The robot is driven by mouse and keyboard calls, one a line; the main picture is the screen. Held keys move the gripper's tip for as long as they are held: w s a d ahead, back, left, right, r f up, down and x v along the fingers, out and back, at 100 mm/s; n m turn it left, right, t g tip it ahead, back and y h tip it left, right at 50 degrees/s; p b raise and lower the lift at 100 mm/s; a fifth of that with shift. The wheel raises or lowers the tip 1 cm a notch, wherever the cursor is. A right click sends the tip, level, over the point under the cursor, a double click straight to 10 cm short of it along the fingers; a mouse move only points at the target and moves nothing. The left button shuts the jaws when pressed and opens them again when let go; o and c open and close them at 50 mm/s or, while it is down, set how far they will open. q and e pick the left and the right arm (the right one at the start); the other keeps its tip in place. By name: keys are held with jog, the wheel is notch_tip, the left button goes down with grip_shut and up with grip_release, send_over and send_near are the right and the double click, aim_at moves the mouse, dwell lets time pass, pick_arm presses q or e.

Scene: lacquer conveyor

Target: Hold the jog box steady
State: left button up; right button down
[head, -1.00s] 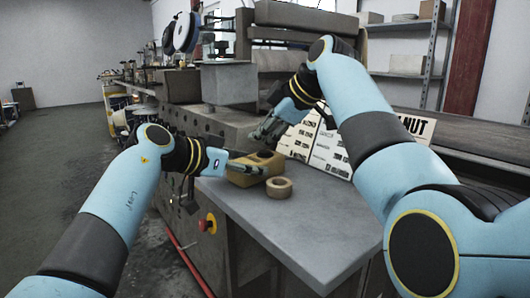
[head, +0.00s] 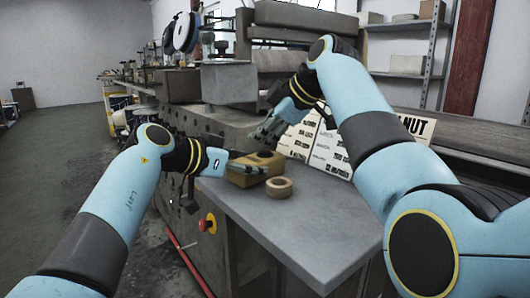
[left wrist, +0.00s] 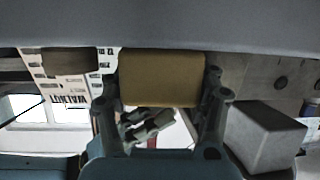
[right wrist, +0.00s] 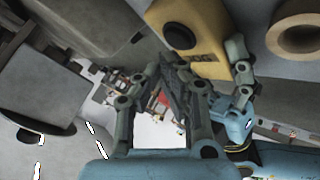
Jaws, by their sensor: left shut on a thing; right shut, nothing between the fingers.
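The jog box is a yellow block (head: 258,163) with a dark round button on its face. It sits on the grey table near its back left edge. My left gripper (head: 248,169) is shut on its sides; the left wrist view shows the yellow box (left wrist: 161,79) between both fingers. My right gripper (head: 264,130) is shut and empty, just above and behind the box. In the right wrist view its fingers (right wrist: 172,72) meet beside the box (right wrist: 200,35), apart from it as far as I can tell. The box's underside is hidden.
A tan tape roll (head: 279,187) lies on the table (head: 305,228) just right of the box. Printed sample cards (head: 325,150) lean behind. A red stop button (head: 208,223) is on the machine's side. The table's front is clear.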

aim_at(263, 153)
jog(key=shift+f, duration=0.1)
jog(key=shift+f, duration=0.3)
jog(key=shift+f, duration=0.45)
dwell(0.6)
dwell(0.4)
jog(key=shift+r, duration=0.85)
jog(key=shift+r, duration=2.5)
